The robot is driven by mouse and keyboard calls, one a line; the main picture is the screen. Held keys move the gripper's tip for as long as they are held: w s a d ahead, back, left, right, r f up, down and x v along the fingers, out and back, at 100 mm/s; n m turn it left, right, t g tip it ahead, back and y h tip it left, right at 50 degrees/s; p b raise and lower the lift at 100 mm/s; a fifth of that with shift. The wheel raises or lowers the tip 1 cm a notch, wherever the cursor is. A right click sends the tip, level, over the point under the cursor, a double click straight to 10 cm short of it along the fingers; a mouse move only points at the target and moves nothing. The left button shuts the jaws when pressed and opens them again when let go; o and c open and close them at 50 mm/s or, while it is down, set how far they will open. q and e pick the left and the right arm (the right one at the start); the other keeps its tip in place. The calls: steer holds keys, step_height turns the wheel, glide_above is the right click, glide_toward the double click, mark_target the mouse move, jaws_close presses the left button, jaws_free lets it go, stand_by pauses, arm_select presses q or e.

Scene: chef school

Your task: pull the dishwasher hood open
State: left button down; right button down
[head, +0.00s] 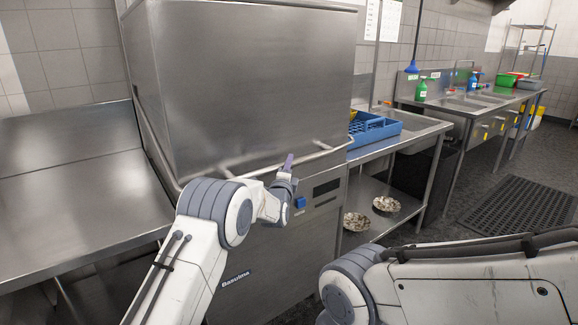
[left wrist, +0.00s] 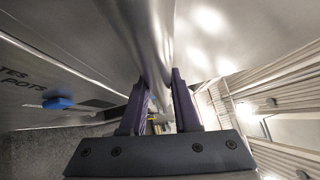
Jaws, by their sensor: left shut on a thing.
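The dishwasher hood (head: 250,85) is a large steel box, standing low over the machine's front panel (head: 265,255). A thin bar handle (head: 325,150) runs along its lower front edge. My left gripper (head: 287,167) is at the middle of this handle, shut on it. In the left wrist view the handle (left wrist: 150,45) runs between the two fingers of the left gripper (left wrist: 160,85). My right arm crosses the bottom right of the head view, but its gripper is out of view.
A bare steel counter (head: 70,190) adjoins the machine on the left. A dark floor mat (head: 520,205) lies further right.

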stand_by(0.4)
arm_select(q)
step_height(320, 180, up, 39)
steer(key=p, duration=1.9)
steer(key=shift+r+p, duration=0.1)
steer(key=shift+p, duration=0.3)
steer(key=c, duration=0.7)
jaws_free()
steer(key=shift+f, duration=0.2)
steer(key=shift+o, duration=0.2)
steer(key=b+v, duration=0.5)
steer(key=v, duration=0.5)
steer(key=shift+s, duration=0.3)
